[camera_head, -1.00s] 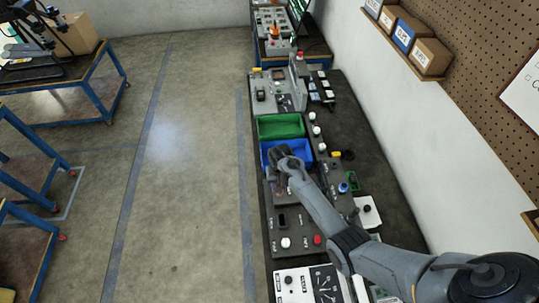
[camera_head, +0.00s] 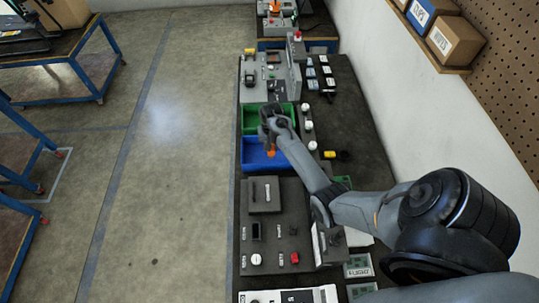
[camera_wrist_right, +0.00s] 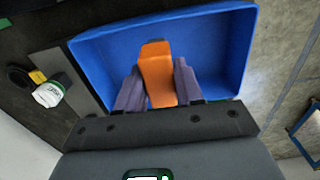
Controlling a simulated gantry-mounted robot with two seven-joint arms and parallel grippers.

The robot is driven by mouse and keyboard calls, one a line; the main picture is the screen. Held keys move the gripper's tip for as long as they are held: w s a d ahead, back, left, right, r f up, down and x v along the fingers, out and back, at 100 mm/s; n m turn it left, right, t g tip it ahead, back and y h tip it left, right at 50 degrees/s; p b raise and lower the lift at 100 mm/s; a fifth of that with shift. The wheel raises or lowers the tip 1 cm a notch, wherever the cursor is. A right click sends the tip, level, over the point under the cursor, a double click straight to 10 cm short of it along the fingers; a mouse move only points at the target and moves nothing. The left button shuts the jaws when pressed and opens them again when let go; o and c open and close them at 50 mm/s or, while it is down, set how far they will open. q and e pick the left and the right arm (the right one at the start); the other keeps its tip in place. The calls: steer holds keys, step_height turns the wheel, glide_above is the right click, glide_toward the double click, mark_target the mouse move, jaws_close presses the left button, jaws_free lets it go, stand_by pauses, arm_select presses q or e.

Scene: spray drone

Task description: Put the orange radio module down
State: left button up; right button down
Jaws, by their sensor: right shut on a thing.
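The orange radio module (camera_wrist_right: 157,72) is between the two fingers of my right gripper (camera_wrist_right: 158,85), which is shut on it. In the right wrist view the module is seen against the inside of the blue bin (camera_wrist_right: 215,50); I cannot tell whether it touches the bin floor. In the head view my right gripper (camera_head: 271,140) is over the blue bin (camera_head: 252,158), and a bit of the orange module (camera_head: 271,153) shows below it. My left gripper is not in view.
A green bin (camera_head: 250,118) adjoins the blue bin on its far side. A dark panel (camera_head: 270,235) with a white and a red button lies on the near side. White-capped items (camera_head: 308,125) stand to the right. Open floor lies left of the bench.

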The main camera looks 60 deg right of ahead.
mark_target(271, 155)
steer(key=shift+f, duration=3.15)
steer(key=shift+f, duration=0.1)
steer(key=c, duration=0.7)
jaws_free()
steer(key=shift+c, duration=0.2)
steer(key=shift+a, duration=0.1)
step_height(271, 155, up, 12)
steer(key=shift+r, duration=0.1)
